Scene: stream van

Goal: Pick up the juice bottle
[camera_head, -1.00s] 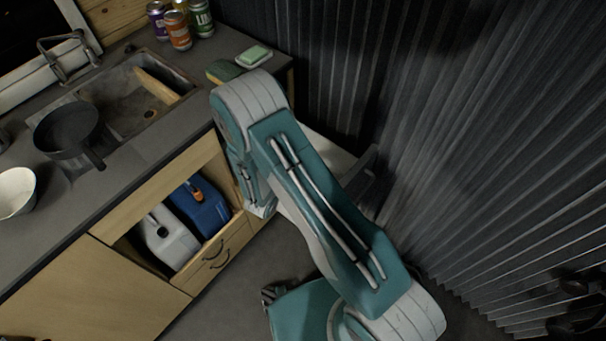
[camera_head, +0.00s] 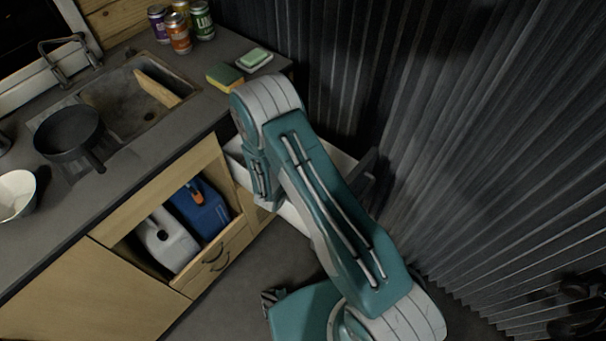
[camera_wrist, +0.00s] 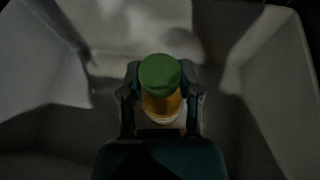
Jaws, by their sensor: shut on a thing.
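The juice bottle (camera_wrist: 161,100) shows in the wrist view, with a green cap on top and orange-yellow juice below. My gripper (camera_wrist: 162,104) is shut on it, with one finger on each side just under the cap. The bottle is inside a pale, deep bin (camera_wrist: 262,75) whose walls rise around it. In the head view the white bin (camera_head: 292,212) shows partly behind my arm, beside the counter; the bottle and my gripper are hidden there.
The counter (camera_head: 130,165) holds a sink, a dark pan (camera_head: 68,130), a white bowl (camera_head: 15,194), several cans and a sponge (camera_head: 225,77). Two jugs stand in the open cabinet below. A dark corrugated wall (camera_head: 460,120) lies to the right.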

